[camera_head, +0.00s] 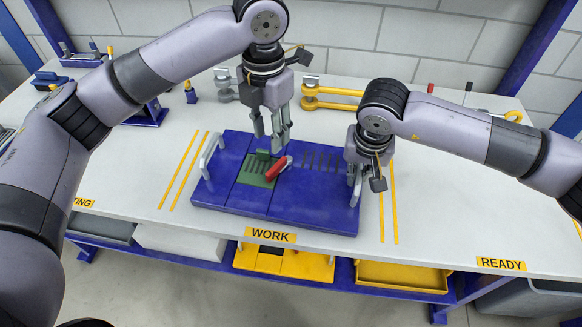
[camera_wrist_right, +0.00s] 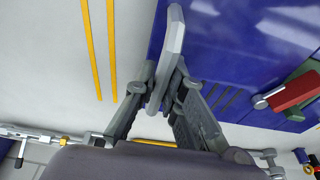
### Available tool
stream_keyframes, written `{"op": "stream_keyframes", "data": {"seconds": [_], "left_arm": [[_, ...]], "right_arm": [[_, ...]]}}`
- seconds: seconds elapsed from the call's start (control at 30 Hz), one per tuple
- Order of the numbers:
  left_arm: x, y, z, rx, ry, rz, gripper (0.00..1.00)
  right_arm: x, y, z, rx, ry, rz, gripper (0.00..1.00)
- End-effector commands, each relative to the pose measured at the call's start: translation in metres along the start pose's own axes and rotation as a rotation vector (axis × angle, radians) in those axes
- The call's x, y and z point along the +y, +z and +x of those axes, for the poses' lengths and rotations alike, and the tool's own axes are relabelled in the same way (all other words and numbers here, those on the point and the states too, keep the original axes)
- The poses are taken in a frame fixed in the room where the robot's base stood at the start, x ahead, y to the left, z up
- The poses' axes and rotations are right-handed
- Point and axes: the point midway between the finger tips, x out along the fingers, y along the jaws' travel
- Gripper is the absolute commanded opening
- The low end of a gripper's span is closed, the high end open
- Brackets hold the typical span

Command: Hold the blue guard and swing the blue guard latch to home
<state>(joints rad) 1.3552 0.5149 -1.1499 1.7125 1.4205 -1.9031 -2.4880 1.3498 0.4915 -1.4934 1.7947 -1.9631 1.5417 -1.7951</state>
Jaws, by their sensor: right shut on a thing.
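The blue guard (camera_head: 318,196) is a flat blue plate with slots and a grey handle at each side. It lies on the table above the WORK label and shows in the right wrist view (camera_wrist_right: 215,50). A red lever (camera_head: 276,170), apparently the latch, sits slanted by a green slotted patch (camera_head: 256,171); it also shows in the right wrist view (camera_wrist_right: 296,92). My right gripper (camera_head: 354,176) is shut on the guard's right handle (camera_wrist_right: 172,45). My left gripper (camera_head: 270,142) points down just above the lever, fingers apart; contact with the lever is unclear.
Yellow forked parts (camera_head: 330,97) and a grey one lie behind the guard. A blue stand (camera_head: 150,112) is at the back left. Yellow line pairs flank the guard. The table right of it, near the READY label (camera_head: 501,264), is clear.

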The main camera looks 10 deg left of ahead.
Motion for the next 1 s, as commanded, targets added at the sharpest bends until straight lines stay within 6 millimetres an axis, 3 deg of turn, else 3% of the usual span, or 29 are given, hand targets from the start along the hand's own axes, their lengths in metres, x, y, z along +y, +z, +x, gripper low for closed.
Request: {"op": "stream_keyframes", "data": {"seconds": [0.27,1.0], "left_arm": [[0.000,0.000,-0.003,-0.001,0.000,0.000,0.33],[0.000,0.000,-0.062,-0.002,0.001,-0.001,0.33]], "right_arm": [[-0.001,0.000,-0.001,0.001,-0.002,-0.001,0.00],[0.000,0.000,-0.001,0.001,-0.001,-0.001,0.00]]}}
